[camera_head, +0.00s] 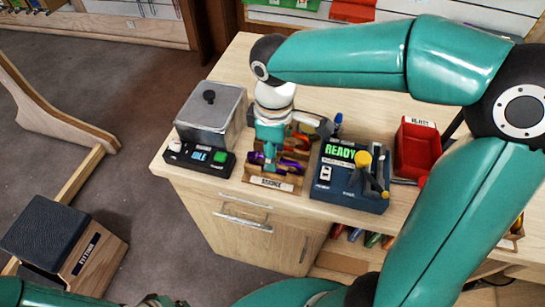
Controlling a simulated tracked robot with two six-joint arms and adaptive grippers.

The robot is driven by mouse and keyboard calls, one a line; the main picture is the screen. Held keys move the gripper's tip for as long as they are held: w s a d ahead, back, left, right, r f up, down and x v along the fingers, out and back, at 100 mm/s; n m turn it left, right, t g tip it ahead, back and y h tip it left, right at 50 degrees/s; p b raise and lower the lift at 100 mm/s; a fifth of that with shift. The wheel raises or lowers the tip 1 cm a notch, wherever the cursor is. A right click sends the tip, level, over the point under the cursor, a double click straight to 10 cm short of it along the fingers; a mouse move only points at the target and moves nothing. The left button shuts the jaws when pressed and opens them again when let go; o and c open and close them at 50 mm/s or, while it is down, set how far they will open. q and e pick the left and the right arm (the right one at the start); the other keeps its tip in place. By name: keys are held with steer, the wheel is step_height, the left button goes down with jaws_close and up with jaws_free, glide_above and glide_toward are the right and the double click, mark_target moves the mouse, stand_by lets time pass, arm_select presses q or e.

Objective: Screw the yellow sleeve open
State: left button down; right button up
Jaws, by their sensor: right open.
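My right gripper (270,162) points down, open, over the wooden tray (270,182) with a white label on its front. Purple carabiner-like gear (291,166) and orange gear (302,142) lie in this tray beside and behind the gripper. The gripper hides part of the tray, and I cannot tell if its fingers touch anything. A dark blue device (345,196) with a green READY display stands just right of the tray. A yellow round part (363,159) stands on it; I cannot tell for sure whether it is the yellow sleeve. My left gripper is not in view.
A grey lidded box (211,112) and a black device (199,158) reading IDLE stand left of the tray. A red bin (415,150) is on the right. The tabletop's back left (240,62) is clear. My right arm covers much of the right side.

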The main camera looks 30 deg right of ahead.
steer(key=shift+s+a, duration=0.5)
steer(key=shift+a, duration=0.1)
stand_by(0.6)
steer(key=shift+f+b, duration=0.25)
steer(key=shift+b, duration=0.1)
steer(key=shift+f+b, duration=0.95)
steer(key=shift+f, duration=0.25)
steer(key=shift+w+d, duration=0.1)
steer(key=shift+w+d, duration=0.45)
steer(key=shift+d, duration=0.05)
steer(key=shift+r, duration=0.1)
steer(key=shift+r+p, duration=1.4)
steer(key=shift+p, duration=0.05)
